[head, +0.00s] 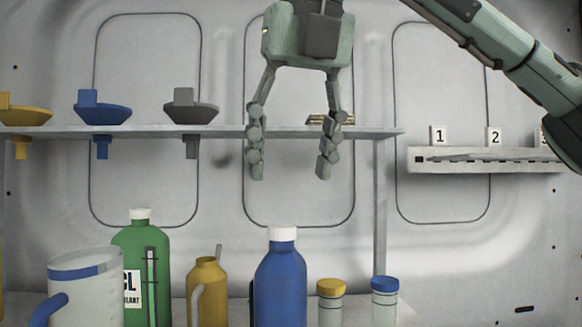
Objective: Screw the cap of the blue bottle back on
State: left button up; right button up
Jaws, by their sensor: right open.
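The blue bottle (281,285) stands upright at the bottom centre of the head view, its base cut off by the frame edge. A white cap (282,234) sits on its top; I cannot tell how tightly it is on. My right gripper (290,172) points down above the bottle, its two fingers spread apart and empty. The fingertips are above the cap and apart from it. My left gripper is not in view.
A green bottle (150,265), a white jug (88,285), a yellow oil can (208,290) and two small jars with yellow (331,287) and blue (385,284) lids stand nearby. Behind is a shelf (225,132) with funnels; a numbered rack (480,160) is at right.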

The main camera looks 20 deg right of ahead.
aim_at(284, 227)
jog(key=b+x, duration=0.1)
jog(key=x, duration=0.6)
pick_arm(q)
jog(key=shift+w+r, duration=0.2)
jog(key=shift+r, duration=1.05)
pick_arm(e)
jog(key=shift+w+f, duration=0.2)
jog(key=shift+f, duration=0.1)
jog(key=shift+c, duration=0.3)
